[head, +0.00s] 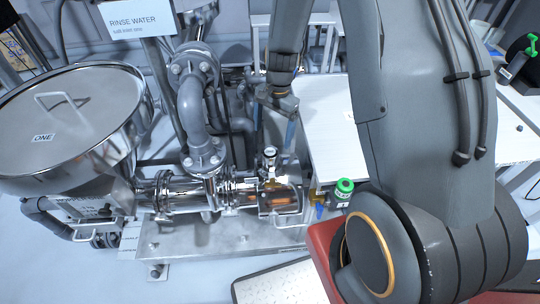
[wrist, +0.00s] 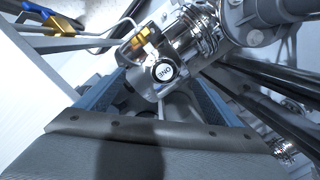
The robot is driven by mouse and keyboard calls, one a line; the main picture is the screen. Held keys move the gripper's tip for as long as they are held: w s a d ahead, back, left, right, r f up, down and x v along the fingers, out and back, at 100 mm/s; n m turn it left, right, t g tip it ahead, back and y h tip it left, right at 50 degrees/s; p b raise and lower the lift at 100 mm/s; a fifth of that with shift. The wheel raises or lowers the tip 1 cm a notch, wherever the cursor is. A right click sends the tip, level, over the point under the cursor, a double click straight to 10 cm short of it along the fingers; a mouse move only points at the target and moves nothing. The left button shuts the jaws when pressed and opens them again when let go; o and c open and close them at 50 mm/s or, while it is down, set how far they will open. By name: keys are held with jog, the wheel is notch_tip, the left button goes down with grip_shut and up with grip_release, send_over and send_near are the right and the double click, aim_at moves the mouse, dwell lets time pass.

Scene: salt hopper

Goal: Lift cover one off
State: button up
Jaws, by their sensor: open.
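Cover one (head: 75,120) is a round shiny steel lid marked ONE, with a bar handle (head: 55,97) on top. It sits on the steel hopper (head: 120,155) at the left of the head view. My gripper (head: 276,133) points down over the pipework, well to the right of the cover and apart from it. In the wrist view my gripper (wrist: 155,88) has its blue fingers spread, with nothing held between them. A round dial (wrist: 163,71) on a steel fitting shows beyond the fingers. The cover is not seen in the wrist view.
A rinse water sign (head: 140,18) and a thick grey bent pipe (head: 192,105) stand between the cover and my gripper. A green-capped container (head: 343,190) is near my arm.

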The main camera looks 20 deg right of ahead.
jog(key=m+p, duration=0.1)
jog(key=m, duration=0.1)
send_over(270, 151)
jog(key=f, duration=0.4)
jog(key=shift+w+d+f, duration=0.1)
jog(key=shift+d, duration=0.3)
jog(key=shift+s+a+f+p, duration=0.15)
jog(key=shift+f+p, duration=0.25)
jog(key=shift+f, duration=0.9)
jog(key=shift+a+f+p, duration=0.15)
jog(key=shift+f+p, duration=0.2)
jog(key=shift+f, duration=0.9)
jog(key=shift+s+a+f+p, duration=0.15)
jog(key=shift+f+p, duration=0.25)
jog(key=shift+f, duration=0.9)
jog(key=shift+w, duration=0.1)
jog(key=c, duration=1.3)
